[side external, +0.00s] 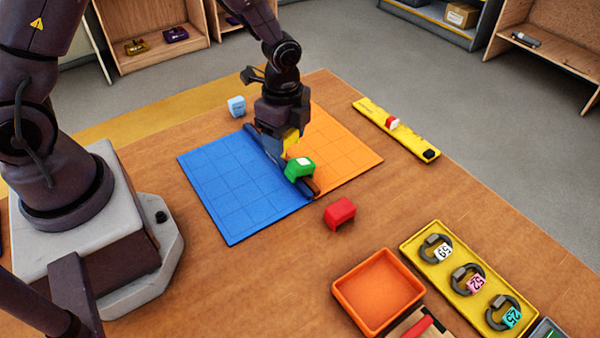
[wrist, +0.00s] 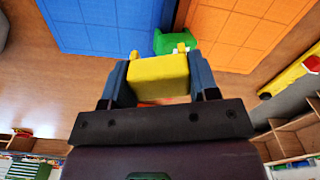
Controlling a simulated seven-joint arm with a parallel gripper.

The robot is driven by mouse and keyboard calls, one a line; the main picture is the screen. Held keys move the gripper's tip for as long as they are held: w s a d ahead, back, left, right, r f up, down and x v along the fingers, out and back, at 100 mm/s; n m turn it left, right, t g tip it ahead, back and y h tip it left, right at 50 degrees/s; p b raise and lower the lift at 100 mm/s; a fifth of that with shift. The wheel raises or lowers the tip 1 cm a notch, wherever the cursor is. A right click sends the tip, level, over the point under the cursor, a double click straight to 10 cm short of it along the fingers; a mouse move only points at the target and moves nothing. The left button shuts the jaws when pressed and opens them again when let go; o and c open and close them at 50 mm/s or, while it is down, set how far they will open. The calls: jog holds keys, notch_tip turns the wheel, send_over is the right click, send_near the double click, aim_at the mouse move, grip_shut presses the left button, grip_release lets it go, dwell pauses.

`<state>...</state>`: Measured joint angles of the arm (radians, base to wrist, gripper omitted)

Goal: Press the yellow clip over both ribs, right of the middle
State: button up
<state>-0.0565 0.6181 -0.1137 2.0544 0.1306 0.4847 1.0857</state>
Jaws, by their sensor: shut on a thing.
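My gripper (wrist: 159,80) is shut on the yellow clip (wrist: 157,72), which sits between its two fingers. The yellow clip (side external: 291,138) also shows in the side view, over the seam of the blue mat (side external: 225,190) and the orange mat (side external: 340,145). Two dark ribs (side external: 314,187) run along this seam; my gripper and the clips hide part of them. A green clip (side external: 299,169) sits over the ribs, close beside the yellow clip. I cannot tell whether the yellow clip touches the ribs.
A red clip (side external: 339,212) lies on the table near the ribs' front end, and a light blue clip (side external: 236,106) stands behind the blue mat. An orange tray (side external: 340,284), a yellow tray (side external: 408,246) with dark rings and a yellow bar (side external: 407,137) lie around the mats.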

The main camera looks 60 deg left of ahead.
jog(key=shift+m, duration=0.5)
jog(key=a, duration=0.8)
jog(key=w+a, duration=0.1)
jog(key=a, duration=0.3)
jog(key=shift+a+f, duration=0.25)
jog(key=shift+a, duration=0.1)
jog(key=shift+w+a+m, duration=0.2)
jog(key=shift+m, duration=0.2)
jog(key=shift+w+f+m, duration=0.1)
jog(key=shift+f+m, duration=0.4)
jog(key=shift+f, duration=0.9)
jog(key=shift+f+m, duration=0.5)
jog(key=shift+f, duration=0.9)
jog(key=shift+f, duration=0.8)
jog(key=o, duration=0.9)
jog(key=shift+c, duration=0.2)
